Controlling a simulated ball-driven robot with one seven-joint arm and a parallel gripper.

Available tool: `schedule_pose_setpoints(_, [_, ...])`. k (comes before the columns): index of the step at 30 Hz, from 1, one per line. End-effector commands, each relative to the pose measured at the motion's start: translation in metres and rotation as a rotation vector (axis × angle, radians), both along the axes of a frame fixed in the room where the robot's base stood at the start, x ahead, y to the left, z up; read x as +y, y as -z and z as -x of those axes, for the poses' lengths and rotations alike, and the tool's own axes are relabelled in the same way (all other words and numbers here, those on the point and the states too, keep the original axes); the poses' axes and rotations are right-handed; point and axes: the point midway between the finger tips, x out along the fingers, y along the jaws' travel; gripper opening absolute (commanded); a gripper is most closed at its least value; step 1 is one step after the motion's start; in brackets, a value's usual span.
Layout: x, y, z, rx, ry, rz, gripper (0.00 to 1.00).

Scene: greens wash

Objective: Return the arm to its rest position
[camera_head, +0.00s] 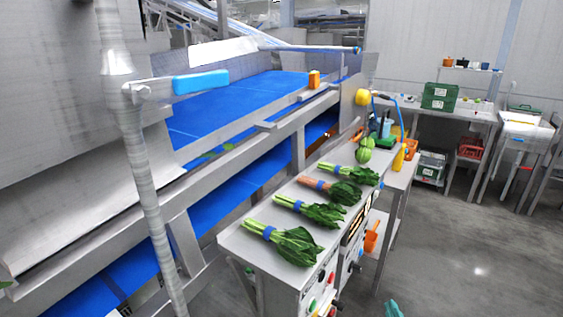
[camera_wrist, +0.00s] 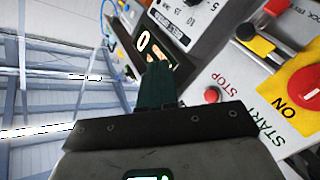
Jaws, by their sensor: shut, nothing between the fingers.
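My gripper (camera_wrist: 158,85) shows in the wrist view with its dark green fingers together and nothing between them. It points towards a control panel with a red STOP button (camera_wrist: 211,95), a START label and a red knob on a yellow ring (camera_wrist: 305,88). I cannot tell the exact gap between the fingers and the panel. In the head view a small teal piece (camera_head: 392,309) shows at the bottom edge, right of the panel; it may be my fingertips. The rest of my arm is not clearly visible there.
Several bunches of greens with blue bands lie on a metal bench (camera_head: 240,243), its control panel (camera_head: 322,283) on the front. A blue conveyor belt (camera_head: 225,105) runs behind at left. An orange scoop (camera_head: 371,238) hangs beside the bench. Open grey floor (camera_head: 455,255) lies to the right.

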Motion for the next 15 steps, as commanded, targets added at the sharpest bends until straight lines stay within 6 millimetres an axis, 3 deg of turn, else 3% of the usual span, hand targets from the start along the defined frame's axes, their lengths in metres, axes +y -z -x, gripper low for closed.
schedule_pose_setpoints(3, [-0.038,0.022,0.033,0.138,0.163,-0.104,0.0])
schedule_pose_setpoints(7, [-0.064,0.05,0.077,0.314,0.312,-0.225,0.0])
schedule_pose_setpoints(11, [-0.075,0.078,0.129,0.513,0.427,-0.344,0.0])
schedule_pose_setpoints(15, [-0.068,0.103,0.192,0.749,0.509,-0.463,0.0])
